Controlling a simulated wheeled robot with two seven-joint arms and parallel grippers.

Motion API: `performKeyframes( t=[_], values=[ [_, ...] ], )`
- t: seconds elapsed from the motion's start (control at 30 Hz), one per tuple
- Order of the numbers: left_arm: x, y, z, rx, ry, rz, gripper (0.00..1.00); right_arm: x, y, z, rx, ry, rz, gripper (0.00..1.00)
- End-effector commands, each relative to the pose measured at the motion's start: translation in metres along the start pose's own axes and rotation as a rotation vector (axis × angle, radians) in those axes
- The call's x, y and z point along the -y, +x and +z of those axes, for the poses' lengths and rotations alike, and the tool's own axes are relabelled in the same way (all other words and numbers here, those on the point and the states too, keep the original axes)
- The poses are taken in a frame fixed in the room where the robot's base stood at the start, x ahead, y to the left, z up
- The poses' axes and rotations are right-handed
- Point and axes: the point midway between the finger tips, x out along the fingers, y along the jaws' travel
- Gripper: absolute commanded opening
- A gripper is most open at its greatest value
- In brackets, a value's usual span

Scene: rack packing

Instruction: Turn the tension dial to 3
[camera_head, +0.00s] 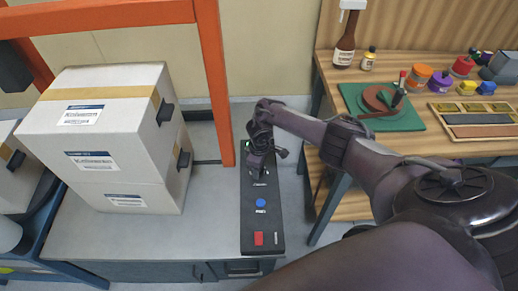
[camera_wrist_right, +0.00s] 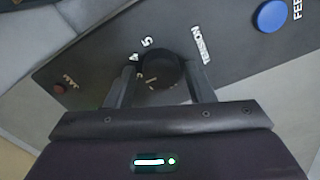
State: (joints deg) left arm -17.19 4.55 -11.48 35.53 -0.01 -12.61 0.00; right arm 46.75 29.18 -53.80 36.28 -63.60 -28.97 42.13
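The tension dial (camera_wrist_right: 160,72) is a round black knob on a dark control panel (camera_wrist_right: 100,58), seen in the right wrist view. The numbers 5 and 4 (camera_wrist_right: 140,50) show beside it, and the label "TENSION" (camera_wrist_right: 201,45) stands at its right. Other marks are hidden or unclear, and I cannot read the dial's setting. My right gripper (camera_wrist_right: 160,78) has one finger on each side of the dial, and both appear to touch it. My left gripper is not in view.
An orange frame post (camera_head: 214,80) and stacked white boxes (camera_head: 120,120) stand left. A wooden workbench (camera_head: 350,205) is right.

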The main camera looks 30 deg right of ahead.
Motion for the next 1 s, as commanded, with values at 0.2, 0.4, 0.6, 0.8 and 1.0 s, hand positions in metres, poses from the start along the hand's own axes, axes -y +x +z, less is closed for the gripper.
performKeyframes(
  t=[0.2, 0.4, 0.6, 0.8, 1.0],
  values=[
    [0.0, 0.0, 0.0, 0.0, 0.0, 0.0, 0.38, 0.001, 0.001, 0.0, 0.0, -0.001, -0.002, 0.59],
    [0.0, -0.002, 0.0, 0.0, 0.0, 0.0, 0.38, 0.001, -0.004, 0.0, 0.0, -0.003, -0.002, 0.59],
    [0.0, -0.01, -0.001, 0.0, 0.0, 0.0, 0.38, 0.0, -0.035, 0.0, -0.002, -0.003, 0.0, 0.59],
    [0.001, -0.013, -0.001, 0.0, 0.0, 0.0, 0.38, 0.0, -0.066, 0.0, -0.001, -0.002, 0.0, 0.59],
    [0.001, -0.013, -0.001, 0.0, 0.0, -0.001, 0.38, 0.0, -0.077, 0.0, 0.0, -0.001, -0.001, 0.59]
  ],
)
